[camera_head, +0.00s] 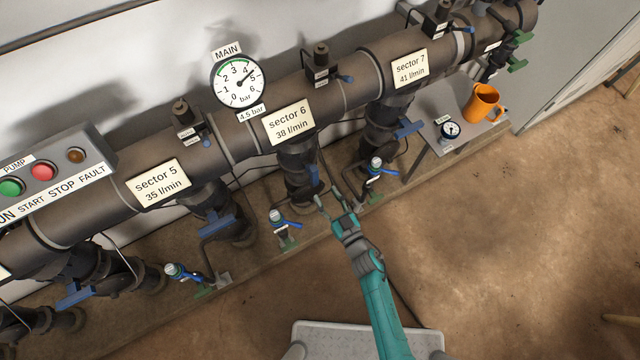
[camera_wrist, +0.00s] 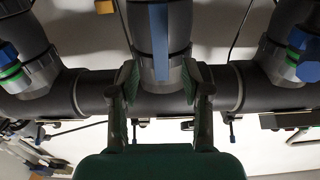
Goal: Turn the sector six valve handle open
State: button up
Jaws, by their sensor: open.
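The sector six label (camera_head: 289,122) is on the big horizontal pipe, with a vertical branch pipe (camera_head: 300,160) below it. The blue sector six valve handle (camera_head: 313,172) is small and partly hidden in the head view. In the wrist view a blue handle (camera_wrist: 159,40) shows as a long flat bar in front of a grey pipe. My gripper (camera_head: 329,198) is in front of this branch, its two fingers apart. In the wrist view my gripper (camera_wrist: 160,82) is open, with one finger on each side of the bar's line. A gap shows on both sides; contact is not visible.
The sector 5 branch has a blue handle (camera_head: 217,224) to the left; the sector 7 branch has one (camera_head: 410,128) to the right. Small blue-handled taps (camera_head: 280,222) stand near the floor. An orange mug (camera_head: 482,103) is on a side table (camera_head: 430,140). Floor at right is clear.

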jog(key=shift+v, duration=2.5)
